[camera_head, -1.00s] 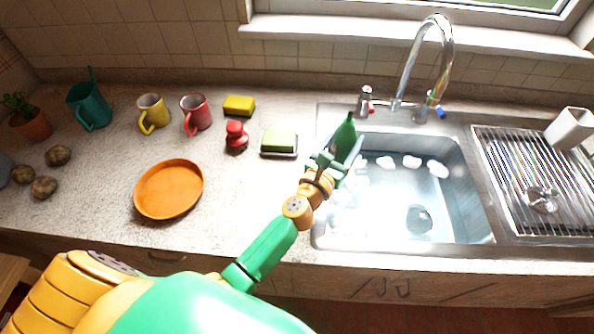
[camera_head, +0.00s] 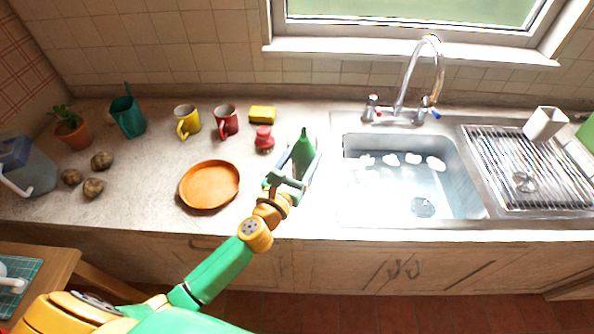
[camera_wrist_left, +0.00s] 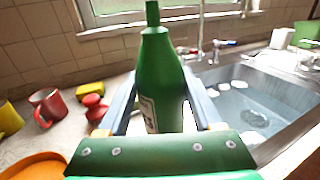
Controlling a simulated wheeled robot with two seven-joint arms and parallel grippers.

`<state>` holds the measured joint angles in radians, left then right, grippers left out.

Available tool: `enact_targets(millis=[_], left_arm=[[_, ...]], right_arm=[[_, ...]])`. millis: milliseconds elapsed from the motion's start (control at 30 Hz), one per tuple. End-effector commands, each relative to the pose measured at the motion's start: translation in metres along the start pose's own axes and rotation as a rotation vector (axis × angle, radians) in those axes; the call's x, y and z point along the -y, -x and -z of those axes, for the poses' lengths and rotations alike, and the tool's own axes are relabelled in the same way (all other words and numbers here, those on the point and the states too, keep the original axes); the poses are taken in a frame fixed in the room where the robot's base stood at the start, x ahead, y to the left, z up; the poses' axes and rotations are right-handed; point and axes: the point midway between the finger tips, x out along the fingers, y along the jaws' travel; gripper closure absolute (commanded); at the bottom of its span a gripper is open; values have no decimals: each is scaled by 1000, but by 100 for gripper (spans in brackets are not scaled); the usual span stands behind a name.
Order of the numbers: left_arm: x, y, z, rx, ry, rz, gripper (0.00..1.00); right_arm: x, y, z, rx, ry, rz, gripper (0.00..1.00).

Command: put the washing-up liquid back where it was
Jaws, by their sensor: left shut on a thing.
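The washing-up liquid is a green bottle (camera_head: 303,150) with a narrow cap. It stands upright between the fingers of my left gripper (camera_head: 299,168), over the counter just left of the sink. In the left wrist view the bottle (camera_wrist_left: 162,75) fills the middle, with a finger on each side and part of a pale label showing low on its left. My left gripper (camera_wrist_left: 160,108) is shut on it. The bottle's base is hidden, so I cannot tell whether it touches the counter. My right gripper is not in view.
The sink (camera_head: 400,205) holds water and suds, with a tap (camera_head: 432,75) behind. Left of the bottle are a red-topped object (camera_head: 264,138), a yellow sponge (camera_head: 262,115), a red mug (camera_head: 226,122), a yellow mug (camera_head: 188,122) and an orange dish (camera_head: 209,186).

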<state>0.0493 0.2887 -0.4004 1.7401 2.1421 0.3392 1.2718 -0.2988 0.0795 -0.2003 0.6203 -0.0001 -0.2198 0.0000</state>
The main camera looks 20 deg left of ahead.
Motion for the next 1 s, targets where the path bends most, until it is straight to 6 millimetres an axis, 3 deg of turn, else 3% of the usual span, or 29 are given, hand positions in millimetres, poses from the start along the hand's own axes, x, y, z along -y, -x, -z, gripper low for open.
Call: enact_targets(millis=[33, 100, 367, 500, 667, 867, 900, 1000], left_arm=[[-6, -10, 21, 1, 2, -5, 100], [-13, -21, 41, 2, 1, -1, 100], [-26, -41, 67, 2, 1, 0, 100], [-25, -40, 95, 1, 2, 1, 100], [-26, -40, 88, 2, 0, 1, 100], [-26, -40, 94, 1, 0, 1, 100], [-26, -40, 93, 0, 0, 1, 25], [-26, -40, 92, 0, 0, 1, 3]], right_arm=[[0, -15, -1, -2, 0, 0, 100], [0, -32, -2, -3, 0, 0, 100], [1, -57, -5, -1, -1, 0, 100], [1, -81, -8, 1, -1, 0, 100], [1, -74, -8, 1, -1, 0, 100], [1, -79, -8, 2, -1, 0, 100], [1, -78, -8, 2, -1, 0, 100], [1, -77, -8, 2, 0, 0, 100]])
